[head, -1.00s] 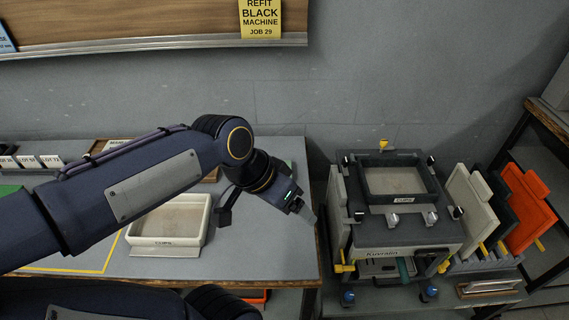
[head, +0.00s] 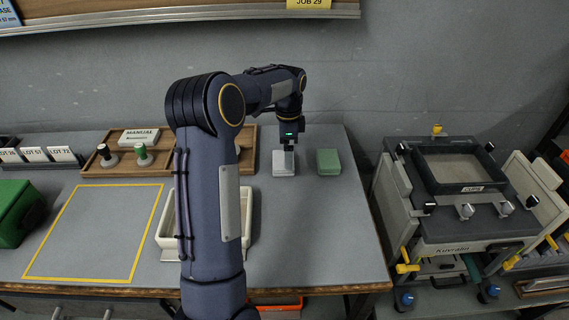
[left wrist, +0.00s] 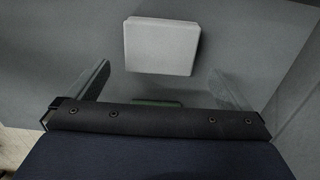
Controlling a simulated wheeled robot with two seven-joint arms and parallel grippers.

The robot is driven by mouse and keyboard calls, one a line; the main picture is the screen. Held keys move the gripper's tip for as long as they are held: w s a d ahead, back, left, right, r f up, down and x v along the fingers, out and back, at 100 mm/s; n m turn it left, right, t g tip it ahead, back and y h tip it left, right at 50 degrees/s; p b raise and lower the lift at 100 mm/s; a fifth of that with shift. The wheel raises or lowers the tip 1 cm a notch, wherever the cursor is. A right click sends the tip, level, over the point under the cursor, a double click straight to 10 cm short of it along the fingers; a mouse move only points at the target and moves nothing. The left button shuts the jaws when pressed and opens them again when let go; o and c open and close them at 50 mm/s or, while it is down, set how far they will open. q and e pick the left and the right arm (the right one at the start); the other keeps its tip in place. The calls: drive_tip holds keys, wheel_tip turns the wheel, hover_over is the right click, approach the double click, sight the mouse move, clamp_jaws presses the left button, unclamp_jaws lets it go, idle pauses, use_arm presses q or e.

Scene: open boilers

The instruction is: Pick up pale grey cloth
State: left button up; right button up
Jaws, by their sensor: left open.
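The pale grey cloth (head: 283,168) is a folded, flat block lying on the grey bench top, left of a green folded cloth (head: 328,161). My left gripper (head: 289,150) is above it, pointing down, and hides part of its far edge in the head view. In the left wrist view the pale grey cloth (left wrist: 161,46) lies ahead of the spread fingers of my left gripper (left wrist: 163,85), apart from them, with nothing between the fingertips. My right gripper is not in view.
A white tray (head: 247,250) stands behind my left arm's links. A green box (head: 15,215) and yellow-outlined area lie left. The Kuvrano machine (head: 440,220) stands right, past the bench edge.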

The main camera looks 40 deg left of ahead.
sight(283, 163)
use_arm(q)
drive_tip(key=f, duration=0.4)
drive_tip(key=shift+s+a, duration=0.3)
drive_tip(key=shift+a, duration=0.1)
drive_tip(key=shift+f, duration=0.4)
drive_tip(key=c, duration=0.9)
